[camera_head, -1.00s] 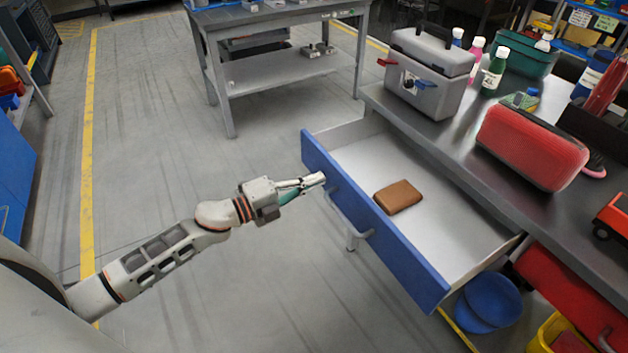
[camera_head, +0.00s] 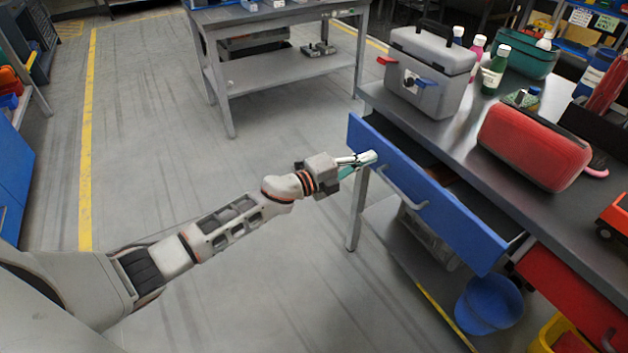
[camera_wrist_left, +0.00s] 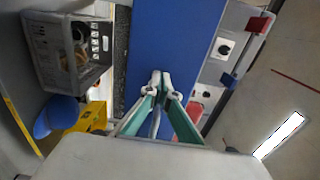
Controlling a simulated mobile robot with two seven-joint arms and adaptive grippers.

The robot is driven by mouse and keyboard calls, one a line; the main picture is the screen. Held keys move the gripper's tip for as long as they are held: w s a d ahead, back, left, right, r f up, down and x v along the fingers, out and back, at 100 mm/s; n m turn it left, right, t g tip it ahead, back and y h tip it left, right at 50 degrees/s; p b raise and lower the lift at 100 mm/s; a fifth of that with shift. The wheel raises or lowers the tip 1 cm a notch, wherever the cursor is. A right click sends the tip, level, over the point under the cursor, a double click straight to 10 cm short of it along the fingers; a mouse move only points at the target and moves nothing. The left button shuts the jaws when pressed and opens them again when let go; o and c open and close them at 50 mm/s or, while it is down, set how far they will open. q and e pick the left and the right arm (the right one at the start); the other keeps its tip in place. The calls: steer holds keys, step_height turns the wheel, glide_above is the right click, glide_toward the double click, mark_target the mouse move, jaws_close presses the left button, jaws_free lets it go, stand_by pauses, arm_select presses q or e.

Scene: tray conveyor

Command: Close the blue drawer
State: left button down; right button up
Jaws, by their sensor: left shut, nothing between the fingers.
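The blue drawer (camera_head: 440,208) under the grey workbench stands part-way out in the head view, with a narrow dark gap behind its front panel. A grey bar handle (camera_head: 402,190) is on its front. My left gripper (camera_head: 370,157) is shut and empty, with its fingertips at the left end of the drawer front, left of the handle. In the left wrist view the shut fingertips (camera_wrist_left: 160,80) are against or very near the blue front (camera_wrist_left: 175,45). I cannot tell if they touch. A brown item (camera_head: 441,174) shows partly inside the drawer. My right gripper is out of view.
A grey toolbox (camera_head: 430,75), bottles and a red speaker (camera_head: 535,145) stand on the workbench (camera_head: 462,125). A red drawer (camera_head: 570,297) is at lower right. A blue bucket (camera_head: 489,303) is below. The floor left of the bench is clear.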

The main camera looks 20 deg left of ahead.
arm_select(q)
steer(key=x, duration=0.3)
steer(key=b+x, duration=0.1)
steer(key=x, duration=0.3)
steer(key=shift+w+d+f, duration=0.15)
steer(key=shift+f, duration=0.1)
steer(key=shift+w+d+r+b, duration=0.1)
steer(key=shift+w+d+b, duration=0.15)
steer(key=shift+w+b, duration=0.15)
steer(key=shift+r, duration=0.25)
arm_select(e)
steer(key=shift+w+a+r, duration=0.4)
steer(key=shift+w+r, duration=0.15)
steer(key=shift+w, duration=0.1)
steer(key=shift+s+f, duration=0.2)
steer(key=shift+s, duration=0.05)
